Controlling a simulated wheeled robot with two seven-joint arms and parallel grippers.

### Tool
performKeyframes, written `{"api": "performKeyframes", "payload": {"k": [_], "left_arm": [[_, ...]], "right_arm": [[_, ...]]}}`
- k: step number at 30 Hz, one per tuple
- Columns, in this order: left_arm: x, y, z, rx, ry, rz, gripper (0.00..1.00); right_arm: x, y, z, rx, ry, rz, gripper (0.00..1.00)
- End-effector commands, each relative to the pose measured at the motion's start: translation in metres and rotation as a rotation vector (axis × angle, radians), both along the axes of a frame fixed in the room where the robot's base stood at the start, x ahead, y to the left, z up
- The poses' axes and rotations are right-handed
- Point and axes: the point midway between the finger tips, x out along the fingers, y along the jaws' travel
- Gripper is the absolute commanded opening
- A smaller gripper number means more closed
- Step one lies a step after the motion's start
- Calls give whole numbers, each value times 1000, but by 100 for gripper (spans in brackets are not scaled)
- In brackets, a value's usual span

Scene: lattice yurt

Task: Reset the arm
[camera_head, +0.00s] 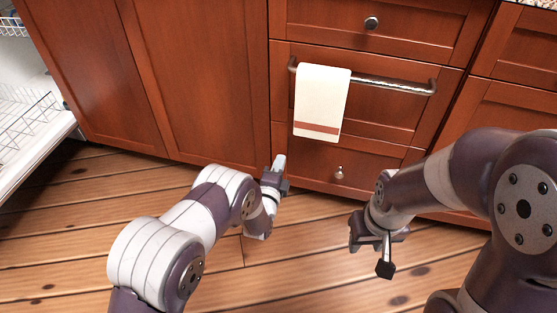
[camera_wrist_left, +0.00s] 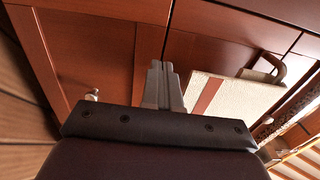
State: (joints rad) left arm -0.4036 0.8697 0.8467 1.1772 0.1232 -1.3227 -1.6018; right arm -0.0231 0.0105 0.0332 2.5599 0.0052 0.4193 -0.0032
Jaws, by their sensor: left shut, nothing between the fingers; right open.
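My left gripper (camera_head: 279,164) is shut and empty, in front of the lower drawers in the head view. In the left wrist view its fingers (camera_wrist_left: 162,80) are together, with cabinet fronts behind them. My right gripper (camera_head: 375,252) is open and empty, above the wooden floor in the head view, in front of the bottom drawer.
A cream towel (camera_head: 320,98) with a reddish stripe hangs on a metal bar (camera_head: 398,84) on the middle drawer. Red-brown cabinets (camera_head: 195,70) fill the back. An open dishwasher with a wire rack (camera_head: 25,120) stands at the left. The wooden floor (camera_head: 290,270) between my arms is clear.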

Motion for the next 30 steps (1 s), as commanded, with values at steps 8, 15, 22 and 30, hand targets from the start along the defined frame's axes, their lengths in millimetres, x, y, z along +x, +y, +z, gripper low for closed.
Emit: {"api": "performKeyframes", "payload": {"k": [8, 15, 22, 30], "left_arm": [[-8, 2, -10, -81, 66, 0, 0], [-100, 41, -89, -506, 1013, 348, 0], [-239, 133, 46, -826, 1460, 1105, 0], [-308, 195, 208, -1096, 1349, 1315, 0]], "right_arm": [[0, 0, 3, 0, 1, 0, 43], [0, 0, 17, 0, 1, 0, 43], [0, 0, 53, 0, 0, 0, 43], [0, 0, 102, 0, 0, 0, 43]]}}
